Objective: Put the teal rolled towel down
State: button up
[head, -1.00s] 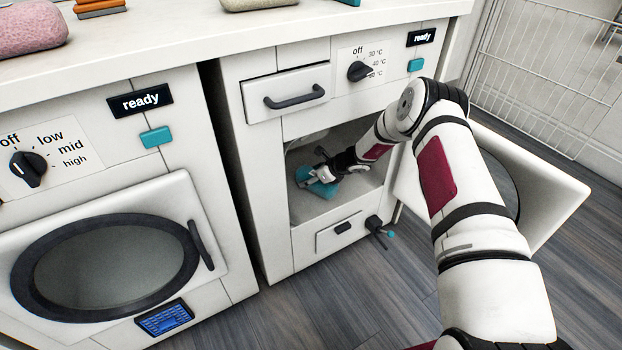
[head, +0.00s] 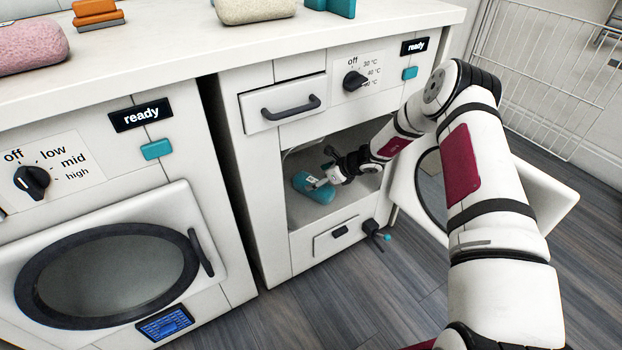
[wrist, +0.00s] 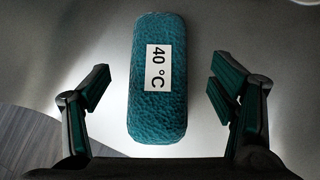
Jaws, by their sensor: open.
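The teal rolled towel (head: 313,187) lies on the floor of the open compartment (head: 300,217) of the right-hand machine. In the wrist view the towel (wrist: 158,115) shows a white label reading 40 °C. My gripper (head: 322,180) reaches into the compartment from the right, at the towel. In the wrist view my gripper (wrist: 160,90) is open, with a finger on each side of the towel and a clear gap on both sides. The towel is not held.
The machine's open door (head: 540,190) stands to the right, behind my arm. A drawer (head: 285,103) is closed above the opening. The left machine's round-window door (head: 105,265) is shut. A pink roll (head: 30,46) and a cream roll (head: 255,10) lie on the counter (head: 180,50).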

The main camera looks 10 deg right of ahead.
jog(key=shift+p+v, duration=0.65)
jog(key=shift+v, duration=2.1)
